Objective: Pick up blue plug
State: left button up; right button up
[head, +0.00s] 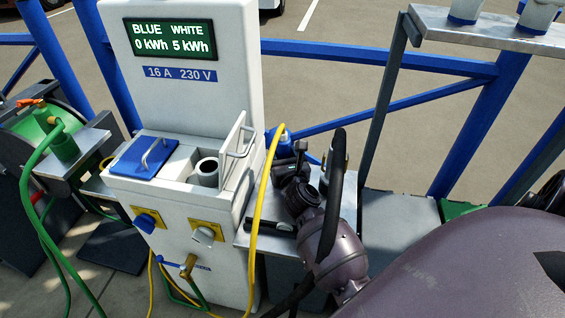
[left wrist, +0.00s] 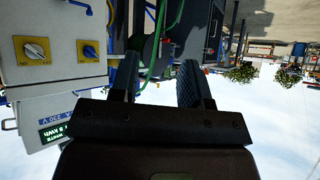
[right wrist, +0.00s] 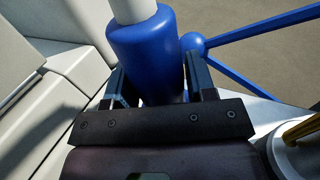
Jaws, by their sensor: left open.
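The blue plug (right wrist: 143,45) fills the space between the fingers of my right gripper (right wrist: 158,84) in the right wrist view, with a pale end at the top. Whether both fingers press on it is not clear. In the head view the plug (head: 284,135) shows in part behind the yellow cable, beside the white pedestal, with my right gripper (head: 297,158) over it. My left gripper (left wrist: 157,85) is open and empty in the left wrist view. It is out of the head view.
The white pedestal (head: 233,85) has a blue lid (head: 143,157), a raised lid beside an open socket (head: 207,170), and two knobs. A yellow cable (head: 259,200) hangs by my right gripper. A metal shelf (head: 490,32) stands at upper right; green hose is at left.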

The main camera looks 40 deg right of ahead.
aim_at(284, 135)
pick_arm(q)
jog(key=shift+s+a, duration=0.1)
jog(key=shift+a, duration=0.1)
pick_arm(e)
jog(key=c, duration=0.7)
jog(key=shift+o, duration=0.2)
jog(key=shift+r, duration=0.5)
notch_tip(284, 135, up, 7)
jog(key=p, duration=0.4)
jog(key=shift+f, duration=0.1)
pick_arm(q)
notch_tip(284, 135, up, 12)
jog(key=t+p, duration=0.1)
jog(key=p, duration=0.7)
jog(key=shift+w+a+f, duration=0.2)
jog(key=shift+w+a, duration=0.05)
jog(key=shift+w, duration=0.1)
pick_arm(e)
notch_tip(284, 135, up, 15)
